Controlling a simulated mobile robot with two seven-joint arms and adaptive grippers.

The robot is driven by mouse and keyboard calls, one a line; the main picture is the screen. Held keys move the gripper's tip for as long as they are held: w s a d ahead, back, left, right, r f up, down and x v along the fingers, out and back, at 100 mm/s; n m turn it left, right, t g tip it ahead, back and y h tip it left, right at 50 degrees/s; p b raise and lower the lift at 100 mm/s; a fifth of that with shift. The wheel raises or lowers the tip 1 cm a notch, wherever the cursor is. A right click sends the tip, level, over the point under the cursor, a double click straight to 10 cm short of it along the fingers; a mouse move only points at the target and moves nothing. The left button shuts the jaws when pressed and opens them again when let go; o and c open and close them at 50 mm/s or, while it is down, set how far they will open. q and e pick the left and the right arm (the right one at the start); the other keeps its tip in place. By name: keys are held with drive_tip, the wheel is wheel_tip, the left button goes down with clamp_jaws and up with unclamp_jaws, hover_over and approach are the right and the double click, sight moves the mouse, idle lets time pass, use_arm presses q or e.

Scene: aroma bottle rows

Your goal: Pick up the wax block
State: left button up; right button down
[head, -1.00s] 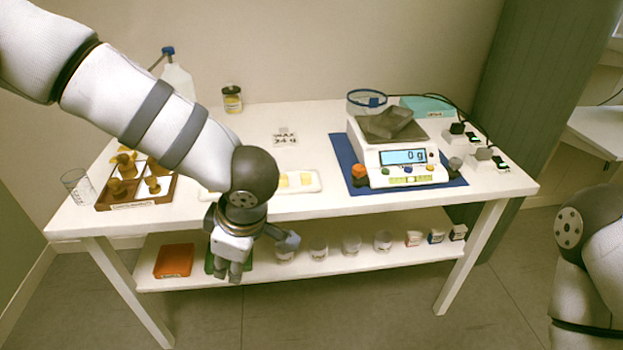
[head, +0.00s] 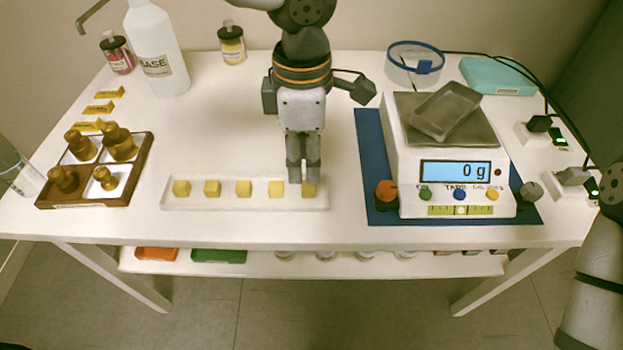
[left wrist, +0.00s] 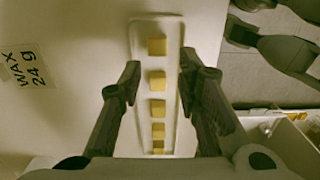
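A white tray (head: 240,203) lies on the table and holds a row of several small yellow wax blocks. The rightmost wax block (head: 309,189) is partly hidden behind my left gripper (head: 303,181), which points down over that end of the tray. In the left wrist view, the open fingers of the left gripper (left wrist: 160,68) stand apart on either side of the tray (left wrist: 139,24), above it, with nothing held. The end wax block (left wrist: 157,45) lies near the line between the fingertips. My right gripper is out of view.
A scale (head: 455,172) reading 0 g stands right of the tray on a blue mat (head: 377,200), with a tilted metal dish (head: 446,110) on top. A wooden box of brass weights (head: 132,181) is at left. A base bottle (head: 155,50) stands behind. Free table lies behind the tray.

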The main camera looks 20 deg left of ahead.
sight(303, 185)
use_arm(q)
drive_tip(key=f, duration=0.6)
drive_tip(key=shift+a+f+b, duration=0.2)
drive_tip(key=shift+b, duration=0.1)
drive_tip(key=shift+w, duration=0.15)
drive_tip(key=c, duration=0.5)
drive_tip(key=shift+r, duration=0.1)
